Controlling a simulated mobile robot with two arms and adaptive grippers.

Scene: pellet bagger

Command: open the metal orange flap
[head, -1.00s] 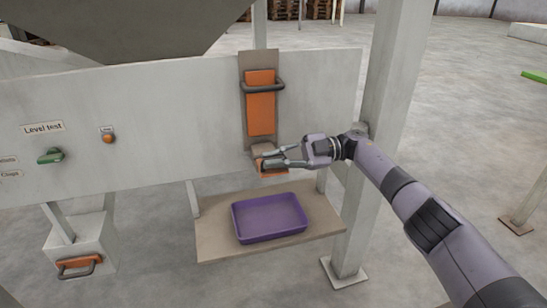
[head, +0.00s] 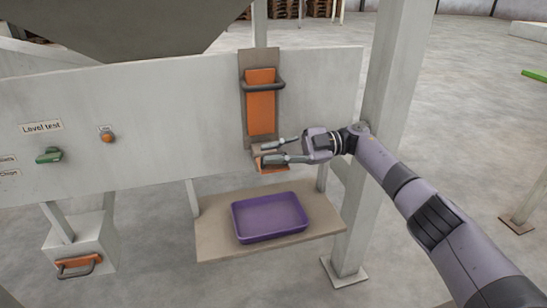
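The orange metal flap (head: 261,108) sits upright in a brown metal frame (head: 246,124) on the pale panel, with a dark grey bar handle (head: 264,86) across its upper part. My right gripper (head: 270,152) is below the flap, in front of the small chute with an orange lip (head: 272,169) at the frame's bottom. Its fingers point left and stand apart with nothing seen between them. Whether a finger touches the chute, I cannot tell. My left gripper is not in view.
A purple tray (head: 241,236) stands on a beige shelf (head: 214,246) below the chute. A grey post (head: 387,100) rises right of the panel, behind my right arm. A green knob (head: 49,155), an orange button (head: 107,136) and another orange-fronted box (head: 78,270) are at left.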

